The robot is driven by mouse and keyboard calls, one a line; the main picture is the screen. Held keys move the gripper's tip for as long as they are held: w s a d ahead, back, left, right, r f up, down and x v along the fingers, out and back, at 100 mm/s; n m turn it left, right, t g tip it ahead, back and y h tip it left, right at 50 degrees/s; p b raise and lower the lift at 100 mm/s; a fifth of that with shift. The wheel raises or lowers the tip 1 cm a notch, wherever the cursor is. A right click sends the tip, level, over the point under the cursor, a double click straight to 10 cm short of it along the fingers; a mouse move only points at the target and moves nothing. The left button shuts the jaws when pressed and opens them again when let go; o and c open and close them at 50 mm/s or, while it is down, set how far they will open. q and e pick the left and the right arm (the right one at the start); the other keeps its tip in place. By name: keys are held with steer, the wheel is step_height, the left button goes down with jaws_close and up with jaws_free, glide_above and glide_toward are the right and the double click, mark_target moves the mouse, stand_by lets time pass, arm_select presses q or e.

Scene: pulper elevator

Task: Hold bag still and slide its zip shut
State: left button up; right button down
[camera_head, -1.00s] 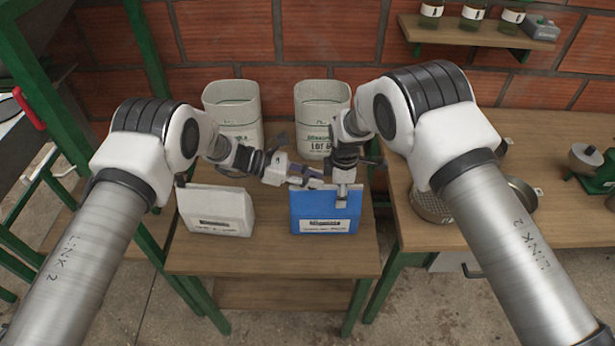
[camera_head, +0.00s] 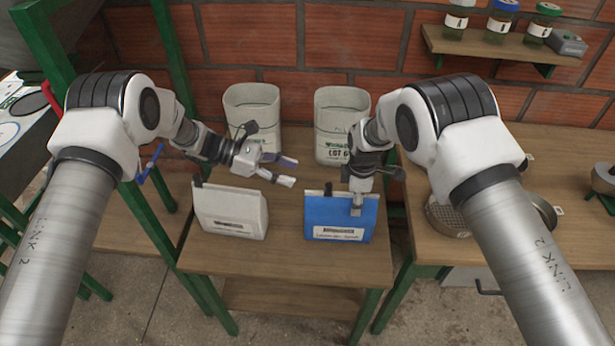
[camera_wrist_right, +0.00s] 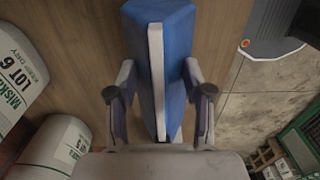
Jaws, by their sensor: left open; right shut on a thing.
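The blue bag (camera_head: 325,210) stands upright on the small wooden table, with a white label on its front and a pale strip along its top edge. My right gripper (camera_head: 356,208) comes down over the right part of that top edge and is shut on the bag. In the right wrist view its fingers (camera_wrist_right: 160,105) press both sides of the blue bag (camera_wrist_right: 178,50) around the pale strip (camera_wrist_right: 156,70). My left gripper (camera_head: 291,172) is open and empty, left of the bag and above the table. I cannot tell how far the zip is closed.
A white bag (camera_head: 225,215) stands left of the blue one. A shelf with jars (camera_head: 500,40) is at upper right. Round metal sieves (camera_head: 445,215) sit on the right-hand table. The front of the small table is clear.

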arm_select(q)
steer(key=shift+a+r, duration=0.15)
steer(key=shift+a, duration=0.25)
steer(key=c, duration=0.7)
steer(key=shift+s+a+g+y, duration=0.2)
steer(key=shift+g+y, duration=0.1)
steer(key=shift+g, duration=0.2)
jaws_close()
steer(key=w+a+r+m+g+y, duration=0.1)
steer(key=w+a+r+m+y, duration=0.2)
steer(key=w+y, duration=0.1)
glide_toward(324, 191)
step_height(324, 191, down, 3)
steer(key=d, duration=0.2)
steer(key=s+d, duration=0.1)
steer(key=shift+d+f, duration=0.15)
steer(key=shift+d, duration=0.55)
